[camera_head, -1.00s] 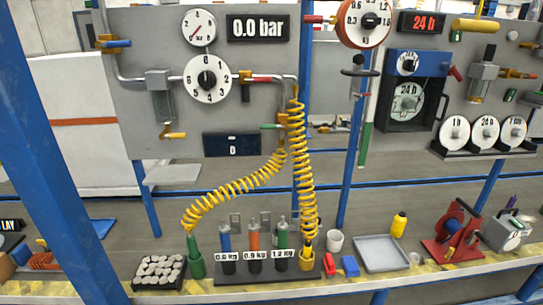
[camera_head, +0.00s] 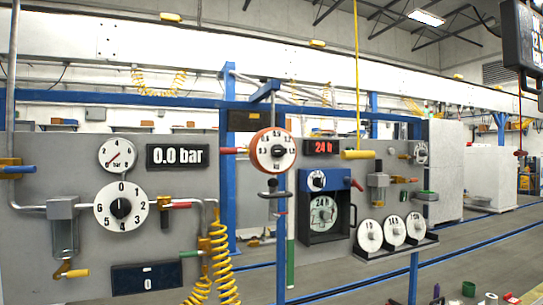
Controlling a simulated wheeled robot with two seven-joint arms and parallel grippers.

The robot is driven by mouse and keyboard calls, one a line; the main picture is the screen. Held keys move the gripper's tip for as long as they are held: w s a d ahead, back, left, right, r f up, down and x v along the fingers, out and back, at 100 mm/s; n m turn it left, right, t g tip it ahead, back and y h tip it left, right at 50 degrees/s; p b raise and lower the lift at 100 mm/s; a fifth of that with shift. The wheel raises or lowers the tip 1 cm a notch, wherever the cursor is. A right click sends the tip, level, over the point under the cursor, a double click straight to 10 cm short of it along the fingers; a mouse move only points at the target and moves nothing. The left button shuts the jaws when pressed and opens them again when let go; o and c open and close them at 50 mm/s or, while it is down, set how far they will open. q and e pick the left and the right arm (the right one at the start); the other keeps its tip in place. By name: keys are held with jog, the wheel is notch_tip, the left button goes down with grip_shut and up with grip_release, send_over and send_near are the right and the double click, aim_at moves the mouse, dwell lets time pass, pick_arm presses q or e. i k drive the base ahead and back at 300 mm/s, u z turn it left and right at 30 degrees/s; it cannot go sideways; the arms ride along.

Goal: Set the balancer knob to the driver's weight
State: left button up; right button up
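The knob's pointer direction is too small to read. A red handle (camera_head: 234,151) sticks out on the dial's left, and a dark hook part (camera_head: 272,187) hangs below it. The drivers and their weight labels are outside the current view. Neither of my grippers is in view.

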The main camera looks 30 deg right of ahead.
aim_at(277, 150)
jog(key=z, duration=0.85)
jog(key=k, duration=1.15)
jog(key=z, duration=2)
jog(key=i, duration=1.95)
jog(key=u, duration=1.4)
jog(key=i, duration=0.6)
jog(key=u, duration=0.55)
